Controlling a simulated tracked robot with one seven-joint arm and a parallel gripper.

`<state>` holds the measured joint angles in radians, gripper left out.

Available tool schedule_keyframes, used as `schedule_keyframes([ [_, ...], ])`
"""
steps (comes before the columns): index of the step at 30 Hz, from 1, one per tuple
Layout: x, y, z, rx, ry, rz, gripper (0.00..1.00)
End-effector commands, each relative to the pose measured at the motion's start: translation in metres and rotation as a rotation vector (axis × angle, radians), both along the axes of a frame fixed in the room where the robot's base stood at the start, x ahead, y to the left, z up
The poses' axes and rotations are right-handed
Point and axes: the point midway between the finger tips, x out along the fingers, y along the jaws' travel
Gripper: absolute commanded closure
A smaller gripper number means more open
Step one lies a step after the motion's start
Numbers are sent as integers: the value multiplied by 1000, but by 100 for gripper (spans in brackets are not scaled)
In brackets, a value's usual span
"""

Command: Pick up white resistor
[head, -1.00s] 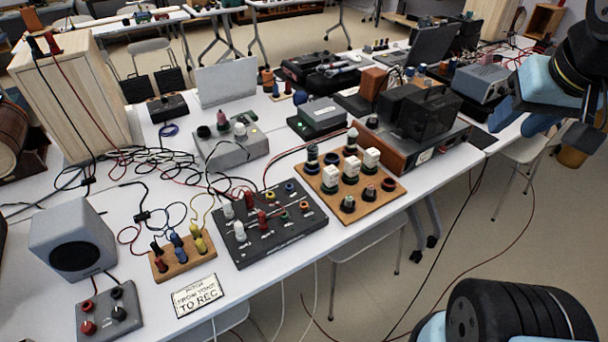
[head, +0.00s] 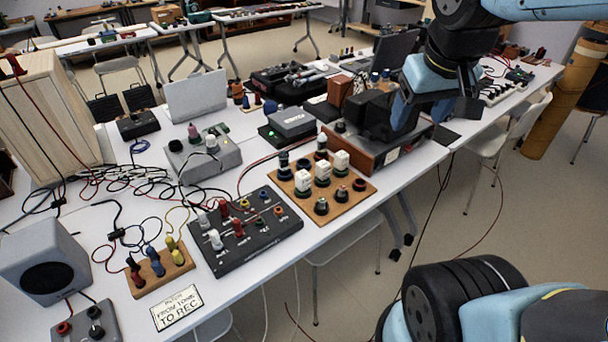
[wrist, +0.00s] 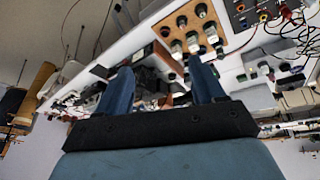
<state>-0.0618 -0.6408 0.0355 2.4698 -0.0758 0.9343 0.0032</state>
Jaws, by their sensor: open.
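Several white block-shaped pieces, likely the resistors, stand on a wooden board (head: 345,205) among black terminals. One white resistor (head: 303,181) is at the left, another white resistor (head: 323,173) is in the middle, and a third white resistor (head: 342,162) is at the right. In the wrist view the wooden board (wrist: 176,15) is at top centre, with small white blocks on its lower part. My gripper (wrist: 162,85) is open with nothing between its two blue fingers. In the head view my gripper is up and to the right of the board, above the table.
A wooden-sided black device (head: 365,152) stands just behind the board, below my arm. A dark panel with knobs (head: 250,242) is left of the board. A sign (head: 177,307) and a speaker (head: 45,255) are further left. Cables cover the table's left side.

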Motion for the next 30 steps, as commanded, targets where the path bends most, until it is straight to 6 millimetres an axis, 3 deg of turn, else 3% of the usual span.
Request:
schedule_keyframes([
  [17,85,43,-69,-453,404,482,32],
  [30,142,109,-138,-842,631,870,32],
])
